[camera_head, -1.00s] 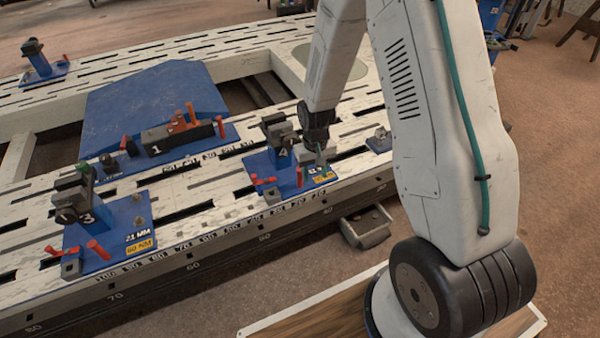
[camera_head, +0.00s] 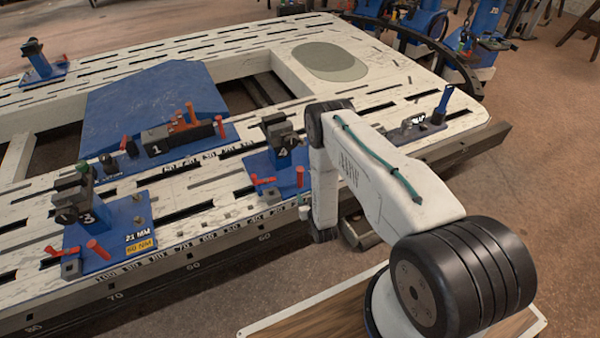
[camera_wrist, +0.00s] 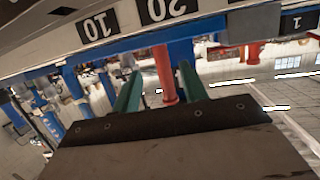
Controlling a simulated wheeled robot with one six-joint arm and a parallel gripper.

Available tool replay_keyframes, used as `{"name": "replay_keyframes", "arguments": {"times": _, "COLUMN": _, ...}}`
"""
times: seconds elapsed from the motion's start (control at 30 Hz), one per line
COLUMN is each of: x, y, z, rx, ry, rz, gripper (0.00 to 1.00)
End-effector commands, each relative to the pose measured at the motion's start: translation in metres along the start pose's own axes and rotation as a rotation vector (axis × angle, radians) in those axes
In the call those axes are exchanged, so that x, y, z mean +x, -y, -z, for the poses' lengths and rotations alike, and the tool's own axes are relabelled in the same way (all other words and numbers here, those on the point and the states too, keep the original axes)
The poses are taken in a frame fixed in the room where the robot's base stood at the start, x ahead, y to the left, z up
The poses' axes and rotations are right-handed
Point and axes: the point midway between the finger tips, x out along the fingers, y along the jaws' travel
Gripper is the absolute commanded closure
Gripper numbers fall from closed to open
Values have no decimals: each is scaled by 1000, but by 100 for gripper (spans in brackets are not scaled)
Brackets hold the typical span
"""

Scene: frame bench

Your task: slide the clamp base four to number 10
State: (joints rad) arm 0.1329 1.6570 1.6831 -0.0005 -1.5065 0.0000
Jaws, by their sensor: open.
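Clamp base four (camera_head: 258,163) is a blue plate with a dark clamp block marked 4 (camera_head: 284,153) and red handles (camera_head: 265,181). It stands near the front edge of the bench, and my arm hides its right part in the head view. My gripper (camera_wrist: 158,68) shows in the wrist view as two green fingers, apart, with a red handle (camera_wrist: 164,76) between them in the picture; I cannot tell whether they touch it. My fingertips are hidden in the head view.
Clamp base three (camera_head: 115,228) stands to the left on the bench (camera_head: 200,192). A clamp marked 1 (camera_head: 170,148) lies behind, by a blue ramp (camera_head: 150,95). Another clamp base (camera_head: 418,125) stands to the right. Slot-free space between bases three and four is clear.

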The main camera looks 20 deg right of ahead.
Motion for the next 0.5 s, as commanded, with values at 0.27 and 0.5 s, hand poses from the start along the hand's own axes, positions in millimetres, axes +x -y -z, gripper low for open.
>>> {"name": "replay_keyframes", "arguments": {"times": 0.27, "x": 3, "y": 0, "z": 56, "rx": 0, "ry": -261, "rz": 0, "gripper": 57}}
{"name": "replay_keyframes", "arguments": {"times": 0.5, "x": 33, "y": 0, "z": 66, "rx": 0, "ry": -268, "rz": 0, "gripper": 57}}
